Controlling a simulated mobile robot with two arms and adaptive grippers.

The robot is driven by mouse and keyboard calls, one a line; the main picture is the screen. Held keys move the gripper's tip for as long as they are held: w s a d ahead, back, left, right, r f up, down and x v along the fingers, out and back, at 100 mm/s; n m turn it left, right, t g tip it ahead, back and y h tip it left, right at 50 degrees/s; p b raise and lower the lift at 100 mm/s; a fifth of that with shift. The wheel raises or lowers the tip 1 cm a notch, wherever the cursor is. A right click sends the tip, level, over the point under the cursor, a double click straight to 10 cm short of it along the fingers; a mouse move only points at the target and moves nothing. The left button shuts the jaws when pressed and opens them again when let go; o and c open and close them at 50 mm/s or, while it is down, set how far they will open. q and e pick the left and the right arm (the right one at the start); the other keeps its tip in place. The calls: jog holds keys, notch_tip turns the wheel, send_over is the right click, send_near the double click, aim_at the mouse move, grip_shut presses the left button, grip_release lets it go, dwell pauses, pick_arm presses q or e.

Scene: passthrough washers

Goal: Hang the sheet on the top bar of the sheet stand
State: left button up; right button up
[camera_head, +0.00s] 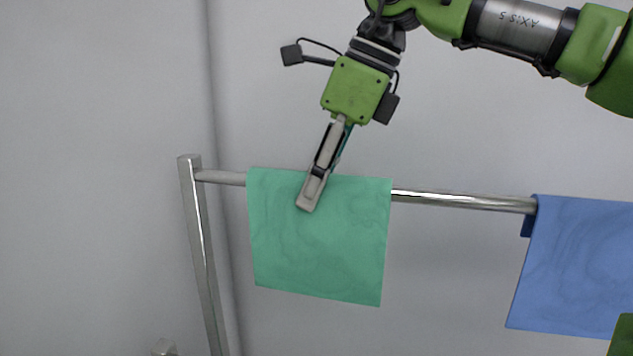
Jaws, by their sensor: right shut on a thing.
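The green sheet (318,255) hangs at the left part of the stand's top bar (460,200), with its top edge level with the bar and its front part falling flat below it. It hides the bar behind it. I cannot see whether any of it falls behind the bar. My right gripper (308,203) comes down from above and is shut on the green sheet near its top edge. A strip of teal shows beside the finger, above the bar. My left gripper is not in view.
A blue sheet (575,265) hangs over the bar at the right. The stand's upright post (199,250) is at the left. The bar between the two sheets is bare. A plain pale wall (100,150) stands behind.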

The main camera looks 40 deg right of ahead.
jog(key=o, duration=1.1)
jog(key=v, duration=1.2)
